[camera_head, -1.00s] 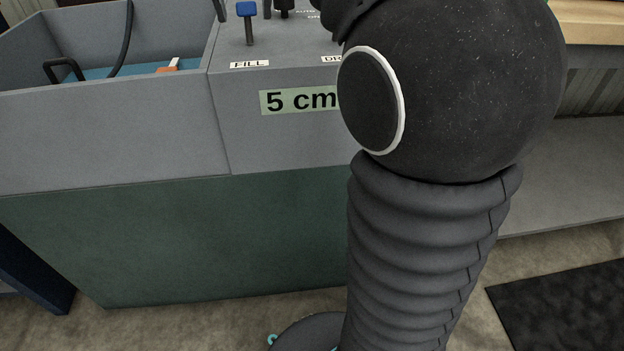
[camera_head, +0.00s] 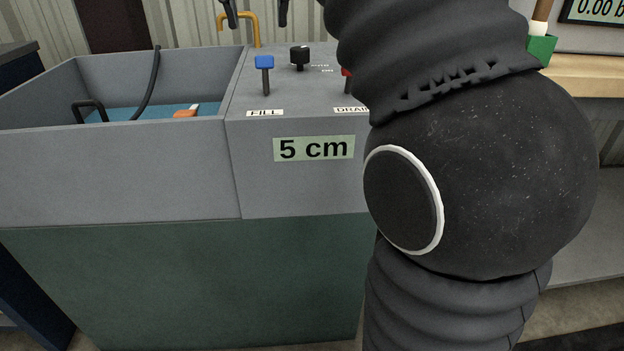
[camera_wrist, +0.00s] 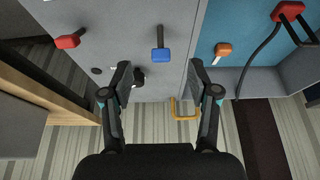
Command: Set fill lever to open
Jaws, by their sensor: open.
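The fill lever has a blue block handle on a dark stem (camera_head: 264,63). It stands upright on the grey panel behind the FILL label (camera_head: 265,113). In the wrist view its blue handle (camera_wrist: 160,52) lies in line with the gap between my fingers. My gripper (camera_head: 256,22) is open and empty. Its fingertips show at the top of the head view, above and apart from the lever. The wrist view also shows both fingers of my gripper (camera_wrist: 160,74) spread, with nothing between them.
A black knob (camera_head: 299,55) stands right of the fill lever. The red drain lever (camera_wrist: 67,41) is partly hidden by my arm in the head view. A grey basin (camera_head: 120,170) with blue inside is at left. A display reads 5 cm (camera_head: 314,148). A yellow pipe (camera_head: 240,18) rises behind.

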